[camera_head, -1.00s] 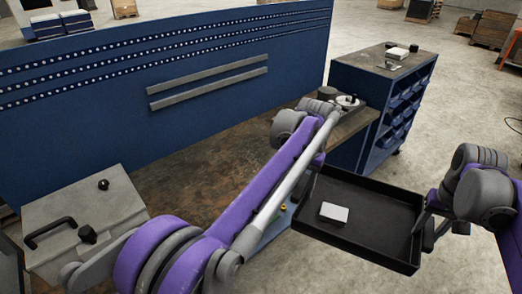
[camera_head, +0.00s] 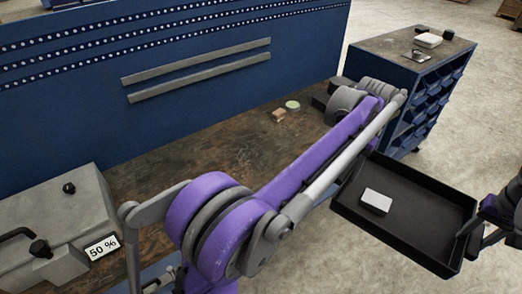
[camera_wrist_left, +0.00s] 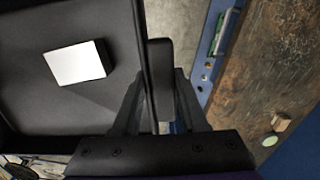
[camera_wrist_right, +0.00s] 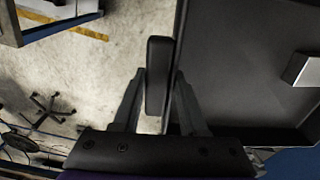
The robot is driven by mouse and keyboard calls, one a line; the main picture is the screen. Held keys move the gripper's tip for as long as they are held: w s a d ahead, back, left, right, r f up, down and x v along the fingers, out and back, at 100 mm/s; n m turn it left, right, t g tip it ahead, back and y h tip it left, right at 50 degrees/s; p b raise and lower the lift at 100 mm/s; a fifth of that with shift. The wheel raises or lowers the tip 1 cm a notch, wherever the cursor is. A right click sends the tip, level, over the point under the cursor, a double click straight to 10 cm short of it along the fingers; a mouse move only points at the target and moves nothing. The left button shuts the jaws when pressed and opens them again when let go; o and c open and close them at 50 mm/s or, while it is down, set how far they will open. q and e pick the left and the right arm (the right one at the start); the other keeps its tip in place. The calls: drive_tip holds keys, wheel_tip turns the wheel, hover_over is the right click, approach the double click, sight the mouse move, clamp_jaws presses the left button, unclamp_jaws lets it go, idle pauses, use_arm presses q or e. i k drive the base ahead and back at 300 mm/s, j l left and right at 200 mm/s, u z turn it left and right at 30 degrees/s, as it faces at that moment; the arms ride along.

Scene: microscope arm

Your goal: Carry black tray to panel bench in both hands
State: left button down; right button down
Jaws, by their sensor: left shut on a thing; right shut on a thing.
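The black tray (camera_head: 428,191) is a shallow rectangular tray held off the floor at the right, in front of the bench, with a white block (camera_head: 376,201) lying in it. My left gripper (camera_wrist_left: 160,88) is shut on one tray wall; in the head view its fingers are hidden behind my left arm. My right gripper (camera_head: 472,226) is shut on the opposite wall; it also shows in the right wrist view (camera_wrist_right: 157,88). The panel bench has a worn brown top (camera_head: 215,150) and a tall blue back panel (camera_head: 80,110). The tray is apart from the bench top.
A grey box (camera_head: 55,215) with black knobs and a "50 %" label stands on the bench's left end. A small wooden block (camera_head: 279,116) and a pale green disc (camera_head: 293,105) lie on the top. A blue bin cabinet (camera_head: 410,85) stands behind right. The middle of the top looks clear.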

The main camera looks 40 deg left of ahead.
sight(245, 158)
drive_tip(key=i+l+u, duration=0.35)
drive_tip(key=i, duration=0.2)
drive_tip(key=i+l+u, duration=0.1)
drive_tip(key=u, duration=0.35)
drive_tip(key=i+l+u, duration=0.1)
drive_tip(key=u, duration=0.35)
drive_tip(key=l+u, duration=0.65)
drive_tip(key=u, duration=0.2)
drive_tip(key=l+u, duration=0.15)
drive_tip(key=u, duration=0.3)
drive_tip(key=k, duration=0.05)
